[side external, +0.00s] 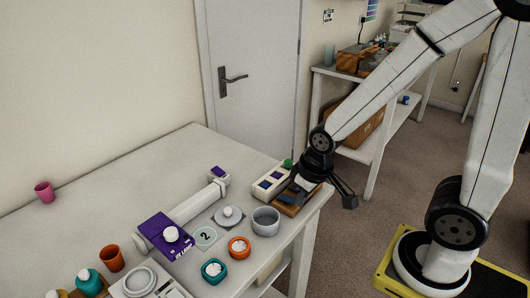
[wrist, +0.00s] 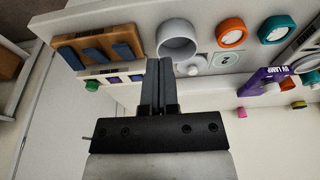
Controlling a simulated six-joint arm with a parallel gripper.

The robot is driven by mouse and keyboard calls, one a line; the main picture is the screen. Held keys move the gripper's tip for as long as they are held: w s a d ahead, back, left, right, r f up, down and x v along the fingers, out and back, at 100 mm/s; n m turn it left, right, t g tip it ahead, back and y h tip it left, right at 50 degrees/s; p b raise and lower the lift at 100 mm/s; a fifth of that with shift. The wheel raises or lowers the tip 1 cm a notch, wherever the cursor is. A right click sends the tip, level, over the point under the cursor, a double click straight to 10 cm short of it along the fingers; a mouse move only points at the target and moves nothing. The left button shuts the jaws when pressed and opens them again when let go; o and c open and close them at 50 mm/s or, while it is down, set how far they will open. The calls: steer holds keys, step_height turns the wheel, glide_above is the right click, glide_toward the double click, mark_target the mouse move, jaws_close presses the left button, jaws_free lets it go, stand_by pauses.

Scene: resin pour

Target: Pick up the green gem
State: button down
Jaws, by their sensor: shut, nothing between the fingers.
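A small green object (side external: 288,163), which looks like the green gem, sits at the far end of a white tray (side external: 258,188) with dark blue squares.
A purple UV lamp (side external: 165,238) lies further left.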

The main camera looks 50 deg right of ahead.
mark_target(288, 163)
steer(key=shift+c, duration=1)
jaws_free()
steer(key=w+d+f+m+y, duration=0.1)
steer(key=w+d+m+y, duration=0.1)
steer(key=m, duration=0.3)
steer(key=w+d+f+m+g+y, duration=0.1)
steer(key=w+d+m+y, duration=0.1)
steer(key=d+m, duration=0.2)
steer(key=w+d+f+m+g+y, duration=0.1)
steer(key=w+d+m+y, duration=0.1)
steer(key=d+m, duration=0.2)
steer(key=shift+d+f+m, duration=0.1)
steer(key=shift+f+m, duration=0.3)
steer(key=shift+m, duration=0.7)
steer(key=w+d+m+t+y, duration=0.1)
steer(key=d, duration=0.1)
steer(key=w+d+m+t+y, duration=0.1)
steer(key=d+m, duration=0.1)
steer(key=d+m+y, duration=0.1)
steer(key=d+m, duration=0.1)
steer(key=shift+w+f+t, duration=0.4)
steer(key=shift+w+d+f+m+t+y, duration=0.25)
steer(key=shift+w+d+m+t, duration=0.2)
steer(key=shift+d+m+t, duration=0.55)
steer(key=shift+w+d+f+m+t+y, duration=0.15)
steer(key=shift+w+d+m+t+y, duration=0.15)
steer(key=shift+w+d+m+t, duration=0.65)
steer(key=shift+d+f+m+t+y, duration=0.25)
steer(key=shift+d+m+t, duration=0.4)
steer(key=shift+d+m, duration=0.75)
